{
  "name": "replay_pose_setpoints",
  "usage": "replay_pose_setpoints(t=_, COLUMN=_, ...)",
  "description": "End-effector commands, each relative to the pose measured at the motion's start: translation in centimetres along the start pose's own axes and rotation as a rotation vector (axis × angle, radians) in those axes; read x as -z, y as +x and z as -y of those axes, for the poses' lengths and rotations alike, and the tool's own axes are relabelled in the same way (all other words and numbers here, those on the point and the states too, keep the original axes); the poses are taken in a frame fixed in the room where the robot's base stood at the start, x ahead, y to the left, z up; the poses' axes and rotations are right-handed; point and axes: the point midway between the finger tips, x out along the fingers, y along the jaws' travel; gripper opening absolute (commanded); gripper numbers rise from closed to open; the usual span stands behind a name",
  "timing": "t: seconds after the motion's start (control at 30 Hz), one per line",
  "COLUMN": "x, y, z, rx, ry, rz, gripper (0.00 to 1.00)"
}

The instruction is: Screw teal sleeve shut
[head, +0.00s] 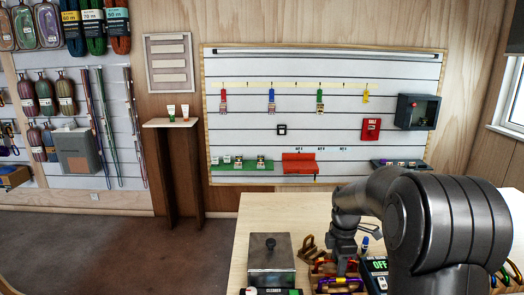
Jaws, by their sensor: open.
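My gripper (346,269) points down over a wooden tray (314,274) on the table, in the lower middle of the head view. Its jaws are open, but the fingertips are small and partly lost among the gear. Carabiners lie in and around the tray, among them a red one (325,263) and a purple-and-yellow one (338,283). I cannot make out a teal sleeve; it may be hidden by my gripper and arm or too small to tell. I cannot tell whether the gripper touches any carabiner.
A grey metal box (271,262) stands left of the tray. A black device reading "OFF" (378,265) stands to the right, close to my arm. A blue-capped marker (365,244) lies behind. The table's (290,212) back left part is clear.

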Motion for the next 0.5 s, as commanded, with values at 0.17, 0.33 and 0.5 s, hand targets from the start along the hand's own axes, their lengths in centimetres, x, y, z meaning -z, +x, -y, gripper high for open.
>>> replay_pose_setpoints(t=0.17, x=0.00, y=-0.04, z=0.07, rx=0.000, ry=0.000, rz=0.000, gripper=0.40)
replay_pose_setpoints(t=0.33, x=-0.01, y=-0.08, z=0.38, rx=-0.001, ry=0.000, rz=0.000, gripper=0.40)
replay_pose_setpoints(t=0.5, x=-0.01, y=-0.09, z=0.73, rx=-0.001, ry=0.000, rz=0.000, gripper=0.40)
